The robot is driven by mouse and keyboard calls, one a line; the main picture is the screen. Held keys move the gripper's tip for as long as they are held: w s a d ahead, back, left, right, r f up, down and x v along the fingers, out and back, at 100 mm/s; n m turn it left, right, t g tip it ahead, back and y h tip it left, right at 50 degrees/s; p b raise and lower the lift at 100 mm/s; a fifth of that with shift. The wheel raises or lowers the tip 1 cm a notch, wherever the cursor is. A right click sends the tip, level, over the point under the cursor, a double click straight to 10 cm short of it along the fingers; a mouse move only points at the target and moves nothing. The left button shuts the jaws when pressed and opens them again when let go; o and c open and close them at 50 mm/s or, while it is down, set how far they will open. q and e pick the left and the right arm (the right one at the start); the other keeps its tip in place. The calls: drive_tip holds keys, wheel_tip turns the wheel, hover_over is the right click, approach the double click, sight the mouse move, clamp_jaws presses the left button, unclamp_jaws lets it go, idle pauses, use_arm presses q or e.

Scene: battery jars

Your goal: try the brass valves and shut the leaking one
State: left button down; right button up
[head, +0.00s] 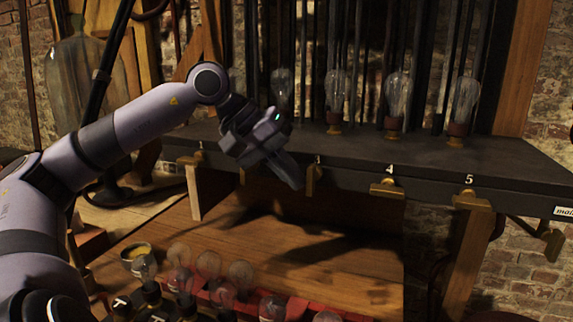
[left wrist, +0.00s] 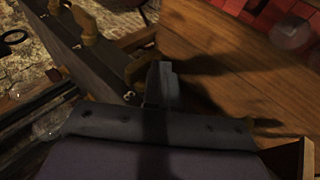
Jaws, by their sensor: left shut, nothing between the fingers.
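Brass valves line the front edge of a dark shelf. In the head view I see valve 1 (head: 190,159), valve 3 (head: 312,180), valve 4 (head: 388,188), valve 5 (head: 471,200) and the main valve (head: 552,244) at the right end. Valve 2 is mostly hidden behind my left gripper (head: 290,174). That gripper is shut and empty, pointing down just left of valve 3. In the left wrist view its fingertips (left wrist: 161,72) are beside valve 3 (left wrist: 140,66); I cannot tell whether they touch. My right gripper is not in view.
Glass bulbs on reddish bases, such as one (head: 336,95), stand on the shelf (head: 430,152) before dark vertical pipes. Below, a wooden bench (head: 340,255) has free room in its middle. Several bulbs and a red tray (head: 255,300) are at its front.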

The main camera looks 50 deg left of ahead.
use_arm(q)
drive_tip(key=shift+w+d+r, duration=0.1)
drive_tip(key=shift+d+r, duration=0.1)
drive_tip(key=shift+r, duration=0.3)
drive_tip(key=b+v, duration=0.2)
drive_tip(key=v, duration=0.4)
drive_tip(key=shift+s+a, duration=0.35)
drive_tip(key=shift+s, duration=0.05)
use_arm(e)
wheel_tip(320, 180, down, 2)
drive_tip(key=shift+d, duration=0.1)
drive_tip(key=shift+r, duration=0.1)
